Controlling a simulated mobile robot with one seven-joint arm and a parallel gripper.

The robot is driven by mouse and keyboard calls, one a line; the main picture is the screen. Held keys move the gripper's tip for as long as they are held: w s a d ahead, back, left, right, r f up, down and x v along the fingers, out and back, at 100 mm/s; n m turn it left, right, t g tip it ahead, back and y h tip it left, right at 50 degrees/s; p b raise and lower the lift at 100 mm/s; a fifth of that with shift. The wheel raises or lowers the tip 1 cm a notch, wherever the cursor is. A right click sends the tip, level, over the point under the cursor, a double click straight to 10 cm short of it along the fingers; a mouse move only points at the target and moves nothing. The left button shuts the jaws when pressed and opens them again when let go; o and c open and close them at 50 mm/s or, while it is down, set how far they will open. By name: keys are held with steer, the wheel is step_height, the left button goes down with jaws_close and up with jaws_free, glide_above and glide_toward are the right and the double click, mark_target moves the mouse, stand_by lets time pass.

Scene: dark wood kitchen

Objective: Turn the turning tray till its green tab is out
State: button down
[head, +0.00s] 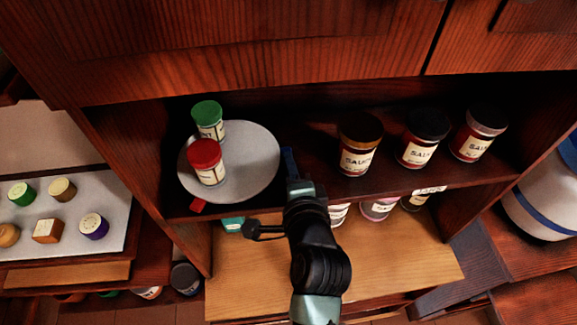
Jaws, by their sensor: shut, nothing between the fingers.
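The turning tray (255,165) is a round grey disc on the left of the shelf. No green tab shows; the back of the tray is partly hidden by jars. A green-lidded jar (210,128) and a red-lidded jar (208,174) stand on the tray. My gripper (293,182) is shut and empty, at the shelf's front edge right by the blue piece; I cannot tell whether they touch.
Several jars stand on the shelf to the right, the nearest a brown-lidded one (359,158). More jars stand on the lower wooden board (390,265). The cabinet's left side wall (135,165) is close to the tray. A cabinet front (250,50) hangs above.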

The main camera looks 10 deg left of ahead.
mark_target(291, 149)
steer(key=shift+w+y, duration=0.2)
steer(key=shift+y, duration=0.1)
steer(key=shift+w+d+n+g+y+b, duration=0.1)
steer(key=shift+w+n+g+y+b, duration=0.2)
steer(key=shift+w+n+y+b, duration=0.6)
steer(key=shift+w+a+n+g+y+b, duration=0.25)
steer(key=shift+w+n+g+y+b, duration=0.6)
steer(key=shift+w+n+y, duration=0.3)
steer(key=shift+w+a+b, duration=0.2)
steer(key=shift+w+a, duration=0.3)
steer(key=shift+w, duration=0.35)
steer(key=shift+w+a+b, duration=0.15)
steer(key=shift+w+a, duration=0.3)
steer(key=shift+w, duration=0.4)
steer(key=shift+w+a, duration=1.35)
steer(key=shift+a, duration=0.05)
steer(key=shift+w+a, duration=0.1)
steer(key=shift+a, duration=0.05)
